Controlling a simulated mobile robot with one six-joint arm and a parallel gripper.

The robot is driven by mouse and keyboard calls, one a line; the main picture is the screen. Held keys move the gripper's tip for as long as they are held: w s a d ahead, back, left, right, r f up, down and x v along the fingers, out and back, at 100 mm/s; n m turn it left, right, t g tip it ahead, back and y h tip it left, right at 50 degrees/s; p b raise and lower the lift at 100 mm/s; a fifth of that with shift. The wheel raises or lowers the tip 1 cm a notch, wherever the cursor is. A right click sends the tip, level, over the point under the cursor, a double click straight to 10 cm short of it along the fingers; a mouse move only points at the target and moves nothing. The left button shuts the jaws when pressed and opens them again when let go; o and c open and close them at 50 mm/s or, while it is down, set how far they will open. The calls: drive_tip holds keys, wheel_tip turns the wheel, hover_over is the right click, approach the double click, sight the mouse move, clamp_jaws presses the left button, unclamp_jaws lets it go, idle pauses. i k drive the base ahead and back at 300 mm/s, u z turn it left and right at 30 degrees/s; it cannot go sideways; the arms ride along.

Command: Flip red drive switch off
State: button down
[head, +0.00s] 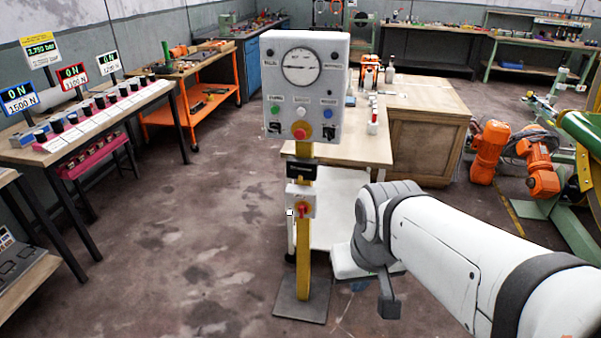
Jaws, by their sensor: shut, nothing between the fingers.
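A small white switch box (291,196) is mounted on a yellow post (304,255). It bears a red switch (302,209) on a yellow backing; its exact position is too small to read. Above it on the same post is a large white control panel (330,103) with a round gauge (301,67), a red button (300,134) on yellow, and green and blue buttons. My gripper (389,308) points down, to the right of the post and lower than the switch box. It is shut and empty, apart from the switch.
The post stands on a dark floor plate (290,303). A light table (365,150) and a wooden cabinet (428,135) stand behind it. Orange robot arms (491,150) lie at the right. Floor left of the post is clear.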

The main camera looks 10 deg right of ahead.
sight(302, 208)
drive_tip(key=u, duration=0.05)
drive_tip(key=i, duration=1)
drive_tip(key=z, duration=0.05)
